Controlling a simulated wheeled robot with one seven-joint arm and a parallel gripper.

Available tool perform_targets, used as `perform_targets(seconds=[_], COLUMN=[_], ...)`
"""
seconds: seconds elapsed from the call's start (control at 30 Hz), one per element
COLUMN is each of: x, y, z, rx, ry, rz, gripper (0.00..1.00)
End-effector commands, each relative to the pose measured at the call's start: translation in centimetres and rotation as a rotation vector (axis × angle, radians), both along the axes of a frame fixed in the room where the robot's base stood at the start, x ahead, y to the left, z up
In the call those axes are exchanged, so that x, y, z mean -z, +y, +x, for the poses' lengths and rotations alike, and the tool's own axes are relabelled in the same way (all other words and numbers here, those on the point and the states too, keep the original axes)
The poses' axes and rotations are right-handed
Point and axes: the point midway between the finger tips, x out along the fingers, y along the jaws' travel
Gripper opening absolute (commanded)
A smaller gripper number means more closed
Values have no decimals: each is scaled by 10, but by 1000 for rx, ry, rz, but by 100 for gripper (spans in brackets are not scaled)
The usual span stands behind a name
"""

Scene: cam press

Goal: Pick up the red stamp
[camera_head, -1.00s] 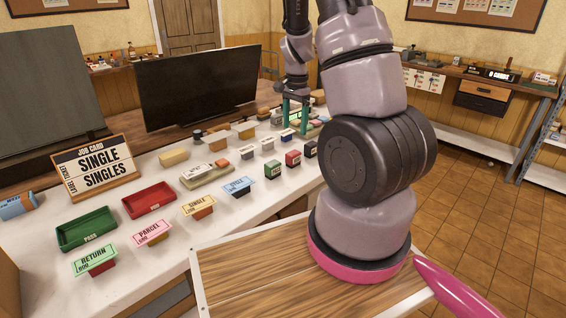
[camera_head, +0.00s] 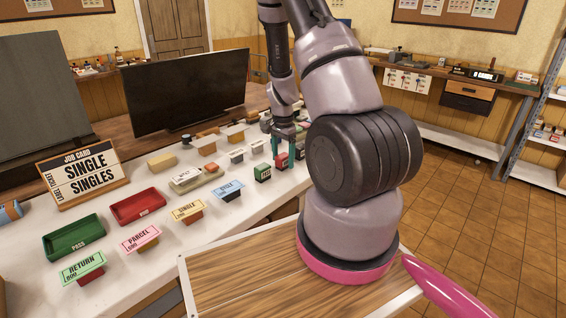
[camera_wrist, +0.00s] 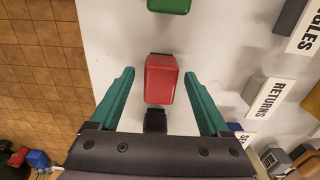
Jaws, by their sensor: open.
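The red stamp (camera_wrist: 161,80) is a small red block, seen from above in the wrist view, on the white table. My gripper (camera_wrist: 160,85) is open, with one teal finger on each side of the stamp and gaps between finger and stamp on both sides. In the head view my gripper (camera_head: 289,146) points down at the table, and the red stamp (camera_head: 282,161) shows just below and beside the fingers. I cannot tell the exact height of the fingertips above the table.
The green stamp (camera_wrist: 169,5) stands in line with the red one, and a black stamp (camera_wrist: 155,121) stands close on its other side. Labelled blocks, including RETURNS (camera_wrist: 268,97), are at the right. The red tray (camera_head: 138,206) and green tray (camera_head: 74,238) lie further left.

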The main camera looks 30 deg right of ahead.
Motion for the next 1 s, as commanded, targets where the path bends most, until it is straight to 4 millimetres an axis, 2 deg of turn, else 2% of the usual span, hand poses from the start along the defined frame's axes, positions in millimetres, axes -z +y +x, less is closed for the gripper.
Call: perform_targets(seconds=[0.17,0.2,0.27,0.3,0.37,0.4,0.73,0.87,1.0], x=[1,0,0,0,0,0,-5,-25,-55], y=[0,0,0,0,0,0,0,1,1], z=[0,0,0,0,0,0,1,2,1], rx=[0,0,0,0,0,0,-1,-1,-2], ry=[-1,-1,-1,-1,-1,-1,-3,-5,-6], rz=[0,0,0,0,0,0,-1,0,0], gripper=[80,76,53,38,15,0,0,0,0])
